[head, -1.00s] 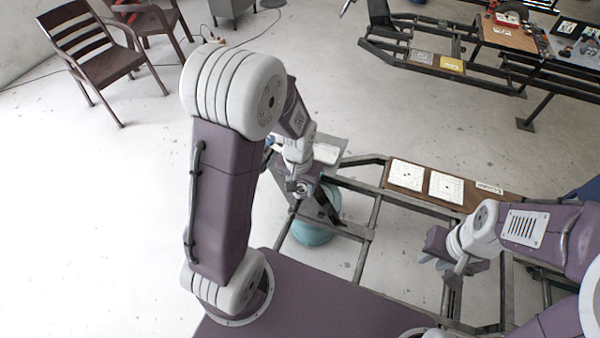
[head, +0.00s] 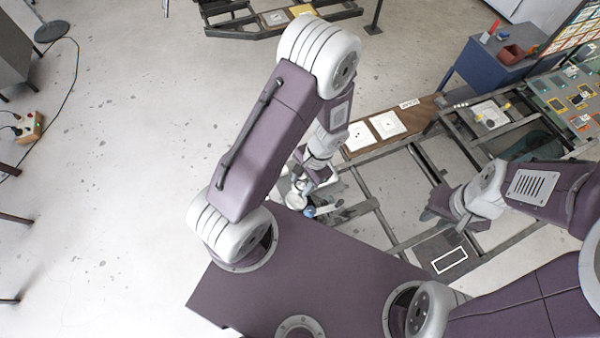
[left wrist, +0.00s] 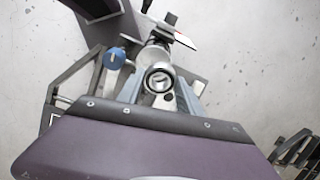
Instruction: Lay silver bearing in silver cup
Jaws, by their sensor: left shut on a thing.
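In the left wrist view a short silver ring, which looks like the silver bearing (left wrist: 160,79), sits between the two grey fingers of my left gripper (left wrist: 160,92). The gripper is shut on it, and its round opening faces the camera. In the head view my left gripper (head: 312,178) is partly hidden by my own arm, low over the near left end of the metal frame. A small pale round thing (head: 295,200) shows just below it; I cannot tell whether it is the silver cup. My right gripper (head: 447,208) hangs over the frame, with its fingertips unclear.
A blue knob (left wrist: 114,58) is left of the bearing in the wrist view. The metal frame (head: 375,205) carries a brown board with white plates (head: 387,125). A blue cabinet (head: 490,65) stands at the far right. The floor at left is mostly clear.

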